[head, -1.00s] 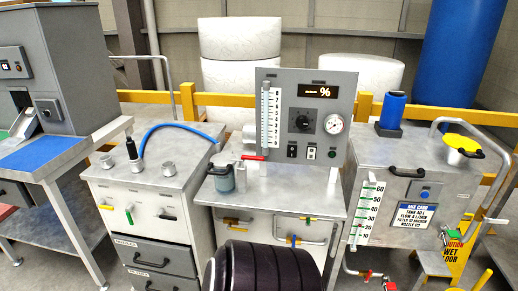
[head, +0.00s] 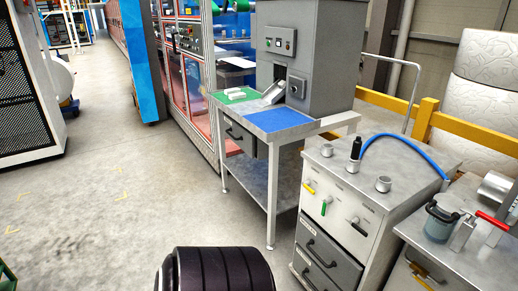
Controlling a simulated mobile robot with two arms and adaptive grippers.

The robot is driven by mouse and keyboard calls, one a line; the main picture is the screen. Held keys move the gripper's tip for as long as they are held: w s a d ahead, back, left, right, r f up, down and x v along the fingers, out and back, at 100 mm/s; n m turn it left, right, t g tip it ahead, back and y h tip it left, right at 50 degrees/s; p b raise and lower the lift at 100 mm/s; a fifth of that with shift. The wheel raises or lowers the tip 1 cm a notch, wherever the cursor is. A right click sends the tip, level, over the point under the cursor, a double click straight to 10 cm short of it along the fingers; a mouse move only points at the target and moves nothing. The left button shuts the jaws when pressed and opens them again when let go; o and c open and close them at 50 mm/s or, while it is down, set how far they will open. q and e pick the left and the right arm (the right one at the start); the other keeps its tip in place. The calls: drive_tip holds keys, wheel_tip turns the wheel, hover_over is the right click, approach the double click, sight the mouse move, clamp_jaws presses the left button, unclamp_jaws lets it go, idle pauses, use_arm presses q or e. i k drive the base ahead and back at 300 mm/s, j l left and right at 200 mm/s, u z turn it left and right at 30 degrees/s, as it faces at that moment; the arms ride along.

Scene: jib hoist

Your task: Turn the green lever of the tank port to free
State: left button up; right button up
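A grey-white cabinet (head: 345,182) stands right of centre in the head view, with several levers on its upper front. The green lever (head: 325,205) points roughly straight down. A yellow lever (head: 308,187) is to its left, slanted, and a black handle (head: 359,227) is to its right. The labels by the levers are too small to read, so I cannot tell which one names the tank port. Round metal ports (head: 384,184) and a black nozzle (head: 355,149) with a blue hose (head: 405,141) are on the cabinet's top.
A workbench (head: 272,140) with blue and green mats stands left of the cabinet. A jar (head: 440,222) and a red-handled valve (head: 490,220) stand on the right-hand bench. A yellow rail (head: 480,138) runs behind. The floor (head: 110,190) at the left is open.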

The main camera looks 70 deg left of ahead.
sight(327, 201)
drive_tip(key=u, duration=1.8)
